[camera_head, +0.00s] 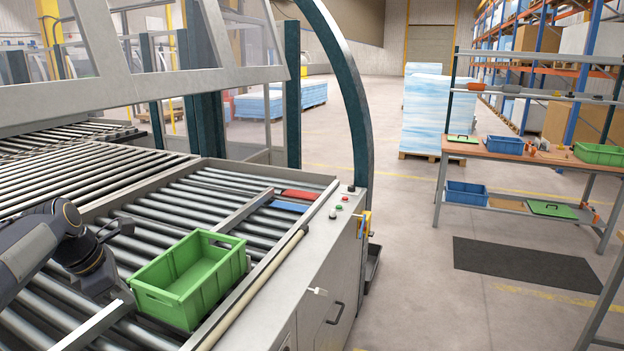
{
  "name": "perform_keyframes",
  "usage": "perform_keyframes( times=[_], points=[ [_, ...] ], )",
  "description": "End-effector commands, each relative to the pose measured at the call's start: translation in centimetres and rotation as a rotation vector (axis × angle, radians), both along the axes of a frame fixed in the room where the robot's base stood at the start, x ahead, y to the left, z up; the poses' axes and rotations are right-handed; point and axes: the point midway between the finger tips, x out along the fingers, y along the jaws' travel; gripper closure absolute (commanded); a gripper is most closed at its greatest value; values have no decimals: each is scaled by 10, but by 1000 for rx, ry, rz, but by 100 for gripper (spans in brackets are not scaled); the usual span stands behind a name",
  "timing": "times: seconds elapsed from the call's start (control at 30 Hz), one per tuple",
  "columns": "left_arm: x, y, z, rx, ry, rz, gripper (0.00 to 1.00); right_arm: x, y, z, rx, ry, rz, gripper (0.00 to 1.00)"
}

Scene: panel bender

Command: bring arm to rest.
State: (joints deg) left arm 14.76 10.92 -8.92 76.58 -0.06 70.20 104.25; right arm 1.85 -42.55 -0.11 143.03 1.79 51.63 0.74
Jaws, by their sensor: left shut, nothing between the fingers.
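My left arm comes in from the left edge over the roller conveyor. My left gripper (117,228) is shut and empty, close to the left of a green crate and apart from it as far as I can see. The green crate (172,302) sits upright on the rollers (150,222) and looks empty. My right arm and right gripper are out of the picture.
A red item (300,194) and a blue item (289,206) lie near the conveyor's far right end. A control panel with buttons (338,208) edges the machine. A workbench (520,156) with bins stands at right. The floor between is clear, with a dark mat (525,264).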

Motion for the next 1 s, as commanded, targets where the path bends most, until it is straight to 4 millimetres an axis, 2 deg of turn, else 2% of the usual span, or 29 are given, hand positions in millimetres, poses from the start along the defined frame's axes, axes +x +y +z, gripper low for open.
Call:
perform_keyframes(
  times=[0.03, 0.1, 0.2, 0.27, 0.4, 0.5, 0.6, 0.7, 1.0],
  points=[
    [-23, -23, 9, 38, -55, -168, 100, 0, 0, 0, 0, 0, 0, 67],
    [-54, -55, 13, 112, -133, -424, 100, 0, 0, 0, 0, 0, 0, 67],
    [-100, -99, 9, 234, -249, -788, 100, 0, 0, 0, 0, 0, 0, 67],
    [-128, -124, 1, 317, -320, -1001, 100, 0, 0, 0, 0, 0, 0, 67],
    [-187, -173, -28, 516, -460, -1440, 100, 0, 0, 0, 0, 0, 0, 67],
    [-217, -196, -50, 636, -529, -1669, 100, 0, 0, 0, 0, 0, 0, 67],
    [-235, -209, -67, 715, -569, -1814, 100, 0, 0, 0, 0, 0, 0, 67],
    [-242, -215, -75, 754, -586, -1883, 100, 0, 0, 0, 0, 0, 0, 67],
    [-243, -215, -75, 757, -587, -1887, 100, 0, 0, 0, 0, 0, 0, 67]
  ],
)
